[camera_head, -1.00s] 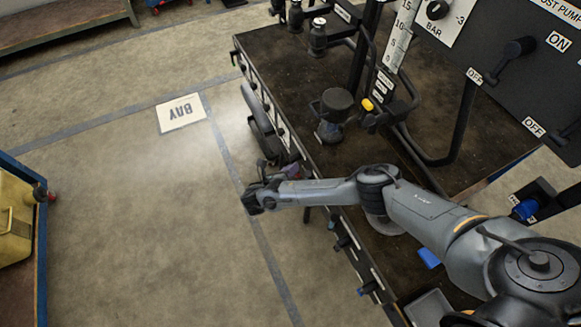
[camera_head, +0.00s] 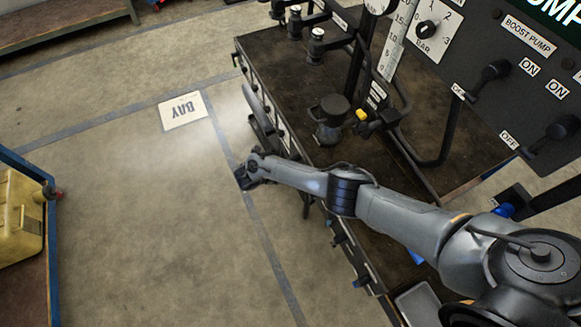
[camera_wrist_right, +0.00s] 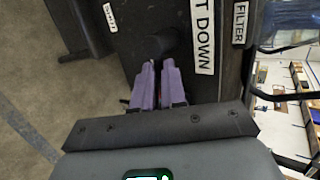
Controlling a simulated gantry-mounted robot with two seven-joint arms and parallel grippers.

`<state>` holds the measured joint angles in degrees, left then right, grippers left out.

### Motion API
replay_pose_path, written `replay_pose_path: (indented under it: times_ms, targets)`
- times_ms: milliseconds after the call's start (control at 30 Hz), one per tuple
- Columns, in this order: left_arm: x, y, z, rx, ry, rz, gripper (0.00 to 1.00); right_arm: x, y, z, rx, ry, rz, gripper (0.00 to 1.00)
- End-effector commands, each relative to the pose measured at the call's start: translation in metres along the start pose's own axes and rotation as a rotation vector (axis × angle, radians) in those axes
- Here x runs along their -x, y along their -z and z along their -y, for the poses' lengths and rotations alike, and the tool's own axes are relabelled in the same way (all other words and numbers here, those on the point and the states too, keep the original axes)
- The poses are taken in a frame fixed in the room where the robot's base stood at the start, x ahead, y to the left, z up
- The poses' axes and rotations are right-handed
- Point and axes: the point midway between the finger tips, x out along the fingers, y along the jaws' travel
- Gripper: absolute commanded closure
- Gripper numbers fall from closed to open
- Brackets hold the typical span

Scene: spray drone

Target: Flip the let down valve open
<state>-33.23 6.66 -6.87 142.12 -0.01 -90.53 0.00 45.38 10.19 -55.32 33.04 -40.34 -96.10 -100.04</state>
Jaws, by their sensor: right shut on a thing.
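In the right wrist view the two purple fingers of my right gripper (camera_wrist_right: 157,80) are close together against a dark valve handle (camera_wrist_right: 172,42). The handle sits on a black panel beside a white label (camera_wrist_right: 203,40) that reads "T DOWN", its start cut off. My fingers cover part of the handle, so its exact position is hard to tell. In the head view my right arm reaches left across the bench, and its gripper (camera_head: 246,177) is at the bench's front side, mostly hidden by the wrist. My left gripper is not in view.
The dark bench (camera_head: 290,60) carries several black fittings and a capped pot (camera_head: 332,108). A black control panel (camera_head: 525,85) with levers stands at the right. A yellow container (camera_head: 22,215) sits at the left. The floor between is clear.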

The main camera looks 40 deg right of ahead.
Motion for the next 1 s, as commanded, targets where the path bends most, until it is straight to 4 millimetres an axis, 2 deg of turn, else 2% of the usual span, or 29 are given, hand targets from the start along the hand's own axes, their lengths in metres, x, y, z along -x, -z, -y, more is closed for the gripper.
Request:
replay_pose_path:
  times_ms: [500, 533, 700, 1000]
  targets:
    - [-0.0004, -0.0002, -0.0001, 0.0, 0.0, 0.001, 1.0, 0.0007, -0.0006, 0.0006, 0.022, -0.004, -0.014, 1.0]
    - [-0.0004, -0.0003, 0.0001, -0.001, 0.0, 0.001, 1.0, 0.0007, -0.0006, 0.0006, 0.022, -0.003, -0.014, 0.87]
    - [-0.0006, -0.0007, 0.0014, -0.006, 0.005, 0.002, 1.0, 0.0006, -0.0006, 0.0007, 0.021, -0.003, -0.014, 0.63]
    - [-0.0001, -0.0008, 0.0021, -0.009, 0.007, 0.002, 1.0, 0.0018, -0.0007, 0.0008, 0.02, -0.003, -0.013, 0.63]
